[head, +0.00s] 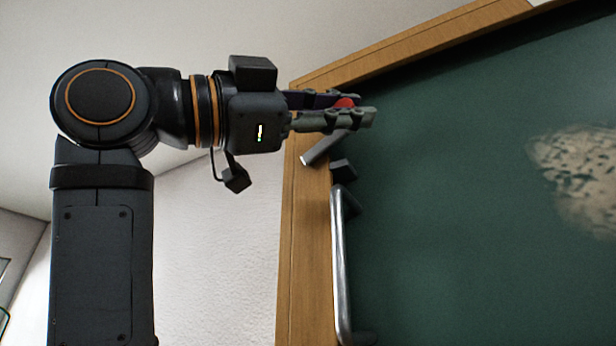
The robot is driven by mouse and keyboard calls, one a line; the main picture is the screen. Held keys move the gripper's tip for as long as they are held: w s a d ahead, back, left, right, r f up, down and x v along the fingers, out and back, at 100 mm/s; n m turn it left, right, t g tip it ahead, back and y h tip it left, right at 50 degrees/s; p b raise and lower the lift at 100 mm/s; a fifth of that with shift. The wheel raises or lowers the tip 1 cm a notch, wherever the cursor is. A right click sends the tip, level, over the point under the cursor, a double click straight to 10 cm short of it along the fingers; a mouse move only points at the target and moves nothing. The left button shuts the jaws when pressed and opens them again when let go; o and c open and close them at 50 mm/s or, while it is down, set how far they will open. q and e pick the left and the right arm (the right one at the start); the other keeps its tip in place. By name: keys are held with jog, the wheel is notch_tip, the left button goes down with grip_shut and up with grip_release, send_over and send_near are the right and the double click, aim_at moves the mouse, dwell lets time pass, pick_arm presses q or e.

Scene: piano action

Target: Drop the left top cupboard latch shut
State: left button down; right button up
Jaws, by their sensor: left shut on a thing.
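The left top cupboard latch (322,149) is a grey bar on the wooden frame at the door's upper left. It slants up to the right and passes behind my lower finger. A red knob (344,102) shows between the fingers of my left gripper (356,108), which is shut on it. The knob seems to be the latch's end, but the fingers hide the join. A dark block (343,169) sits just below the bar on the door's edge. The bar looks tilted and apart from this block. My right gripper is out of view.
The dark green cupboard door (450,210) fills the right, with a pale speckled patch (580,170). A long metal handle (339,265) stands upright below the latch, close to the wooden frame (302,250). A white wall (220,270) lies to the left.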

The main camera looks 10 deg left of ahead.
aim_at(354, 131)
pick_arm(q)
jog(key=shift+m+g, duration=0.3)
jog(key=shift+m, duration=0.2)
jog(key=shift+s+d+f+m+g+y+p, duration=0.1)
jog(key=shift+d+f+m+g+y+p, duration=0.15)
jog(key=shift+f+m+g+y+p, duration=0.35)
jog(key=shift+f+m+g+p, duration=0.3)
jog(key=shift+m+p, duration=0.15)
jog(key=shift+m, duration=0.15)
jog(key=shift+d+f+m+g+y+p, duration=0.15)
jog(key=shift+f+m+g+y+p, duration=0.2)
jog(key=shift+f+m+y, duration=0.45)
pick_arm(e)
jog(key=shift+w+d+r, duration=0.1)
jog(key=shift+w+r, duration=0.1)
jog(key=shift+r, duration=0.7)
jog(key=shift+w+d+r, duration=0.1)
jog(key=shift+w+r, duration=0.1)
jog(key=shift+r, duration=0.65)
pick_arm(q)
jog(key=c, duration=1.2)
grip_release()
jog(key=shift+s, duration=0.15)
jog(key=shift+o, duration=0.3)
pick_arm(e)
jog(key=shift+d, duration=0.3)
pick_arm(q)
jog(key=shift+r, duration=0.1)
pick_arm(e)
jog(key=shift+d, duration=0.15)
